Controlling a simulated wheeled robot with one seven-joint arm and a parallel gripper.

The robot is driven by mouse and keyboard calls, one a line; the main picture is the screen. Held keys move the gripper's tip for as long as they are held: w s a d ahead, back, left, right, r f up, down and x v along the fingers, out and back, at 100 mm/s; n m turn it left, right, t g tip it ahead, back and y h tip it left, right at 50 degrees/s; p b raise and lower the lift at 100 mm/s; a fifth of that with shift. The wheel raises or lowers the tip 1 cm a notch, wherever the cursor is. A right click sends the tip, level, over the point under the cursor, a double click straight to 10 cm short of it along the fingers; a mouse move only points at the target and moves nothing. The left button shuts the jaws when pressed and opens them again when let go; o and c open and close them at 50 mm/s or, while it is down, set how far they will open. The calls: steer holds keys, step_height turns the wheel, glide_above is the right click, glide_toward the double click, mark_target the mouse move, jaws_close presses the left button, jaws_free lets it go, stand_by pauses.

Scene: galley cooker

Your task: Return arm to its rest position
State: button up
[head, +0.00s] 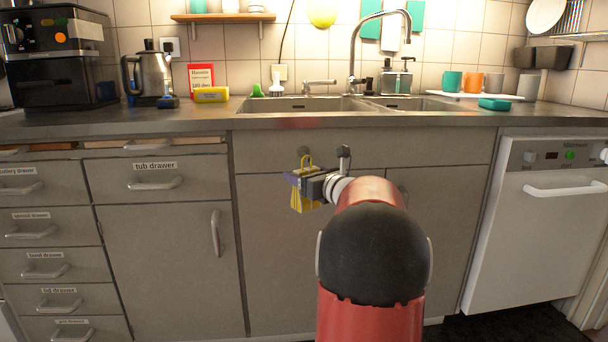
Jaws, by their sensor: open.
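My red and black arm reaches forward in the middle of the head view. My gripper (300,181) is at its far end, turned to the left, in front of the cabinet doors below the sink. It is open. A yellow item (304,200), perhaps a cloth or gloves, hangs by a loop at the cabinet front, right behind or beside the gripper. I cannot tell whether they touch. The gripper hides part of it.
The counter edge (270,122) runs above the gripper, with the sink (300,104) behind it. Drawers with bar handles (155,184) are at left. A white dishwasher (545,220) with a protruding handle stands at right. The space between arm and dishwasher looks clear.

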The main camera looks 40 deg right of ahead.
steer(key=s, duration=0.7)
steer(key=shift+a, duration=0.2)
steer(key=s+a+f+n+g+y+p, duration=0.1)
steer(key=s+a+n+g+y, duration=0.15)
steer(key=a+n, duration=0.5)
steer(key=s+a+f+n+g+y+p, duration=0.1)
steer(key=a+n+g+y, duration=0.2)
steer(key=a, duration=0.8)
steer(key=s+a+f+n+g+y+p, duration=0.1)
steer(key=s+a+n+g+p, duration=0.1)
steer(key=a+n, duration=0.6)
steer(key=s+a+f+n+g+h+p, duration=0.1)
steer(key=s+a+f+n+g+h, duration=0.1)
steer(key=s+n, duration=0.6)
steer(key=s+a+f+n+g+h+p, duration=0.2)
steer(key=s+a+n, duration=0.4)
steer(key=s+n, duration=0.3)
steer(key=shift+f+n+g+h, duration=0.45)
steer(key=shift+f+h, duration=0.45)
steer(key=shift+h, duration=0.05)
steer(key=shift+s, duration=0.1)
